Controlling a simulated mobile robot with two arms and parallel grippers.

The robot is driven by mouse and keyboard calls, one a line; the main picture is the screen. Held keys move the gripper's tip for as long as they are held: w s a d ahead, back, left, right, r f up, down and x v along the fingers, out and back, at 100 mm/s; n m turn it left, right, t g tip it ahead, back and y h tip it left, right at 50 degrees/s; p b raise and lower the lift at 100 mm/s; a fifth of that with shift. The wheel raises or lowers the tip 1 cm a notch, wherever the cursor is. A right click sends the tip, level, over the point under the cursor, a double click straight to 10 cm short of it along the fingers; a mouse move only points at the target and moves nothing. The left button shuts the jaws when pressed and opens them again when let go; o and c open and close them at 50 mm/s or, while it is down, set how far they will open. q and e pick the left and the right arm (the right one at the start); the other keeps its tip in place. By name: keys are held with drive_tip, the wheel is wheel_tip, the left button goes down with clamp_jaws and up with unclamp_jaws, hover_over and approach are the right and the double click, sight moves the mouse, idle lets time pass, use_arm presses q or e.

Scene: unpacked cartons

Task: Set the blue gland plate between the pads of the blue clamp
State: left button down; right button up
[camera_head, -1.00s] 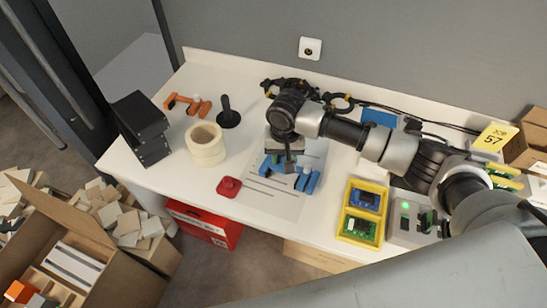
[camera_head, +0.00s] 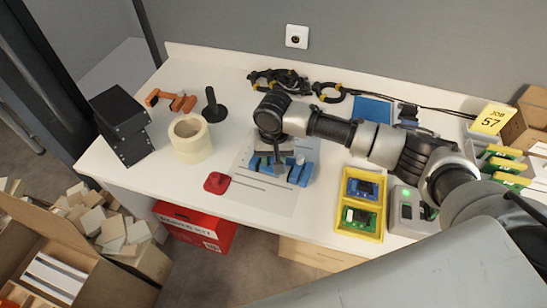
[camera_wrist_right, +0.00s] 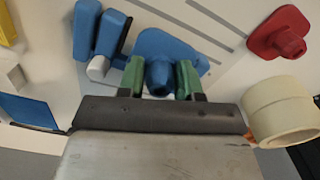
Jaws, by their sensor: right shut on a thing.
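The blue gland plate (camera_wrist_right: 198,62) is a flat blue piece with a round knob, seen in the right wrist view. My right gripper (camera_wrist_right: 159,82) has its green fingers shut on either side of that knob. The blue clamp (camera_wrist_right: 86,28) is just left of the plate there, with two upright blue blocks and a silver screw end. The plate is beside the clamp, not between its pads. In the head view my right gripper (camera_head: 272,158) is low over the printed sheet and partly covers the plate; the clamp (camera_head: 301,174) shows to its right. My left gripper is not in view.
A red gland plate (camera_head: 217,182) and a cream tape roll (camera_head: 190,140) lie left of the printed sheet (camera_head: 262,198). An orange clamp (camera_head: 172,99) and a black stand (camera_head: 213,106) are farther back. A yellow tray (camera_head: 361,226) with circuit boards is at right.

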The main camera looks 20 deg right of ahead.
idle(0.3)
drive_tip(key=shift+f+b, duration=0.4)
drive_tip(key=shift+f, duration=1.75)
drive_tip(key=o, duration=1)
drive_tip(key=shift+o, duration=0.2)
drive_tip(key=shift+r+p, duration=4.5)
drive_tip(key=shift+p, duration=0.8)
